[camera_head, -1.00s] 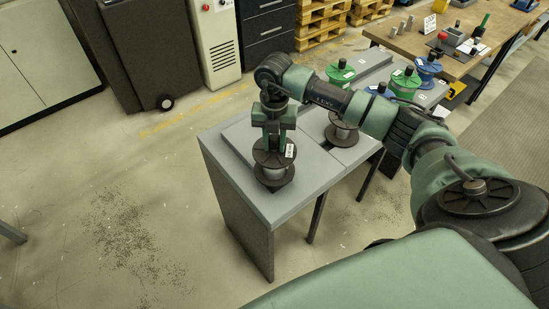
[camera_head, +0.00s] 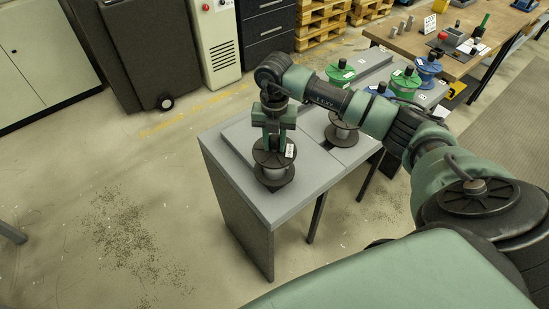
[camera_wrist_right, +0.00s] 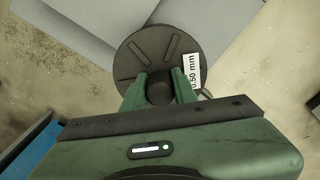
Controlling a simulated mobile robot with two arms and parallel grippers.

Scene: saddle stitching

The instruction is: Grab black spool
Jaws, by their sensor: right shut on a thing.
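A black spool (camera_head: 273,172) with a white label and grey wire stands upright at the near left end of the grey table (camera_head: 294,203). My right gripper (camera_head: 273,146) comes down from above and is shut on the spool's top knob. In the right wrist view the fingers (camera_wrist_right: 160,88) sit on both sides of the dark knob of the black spool (camera_wrist_right: 140,47), whose label reads ".50 mm". A second black spool (camera_head: 341,133) stands farther back, partly hidden behind my right arm. My left gripper is not in view.
Green spools (camera_head: 340,71) and blue spools (camera_head: 428,68) stand farther along the grey table. A wooden workbench (camera_head: 405,42) with tools is at the back right. The floor (camera_head: 130,190) left of the table is clear.

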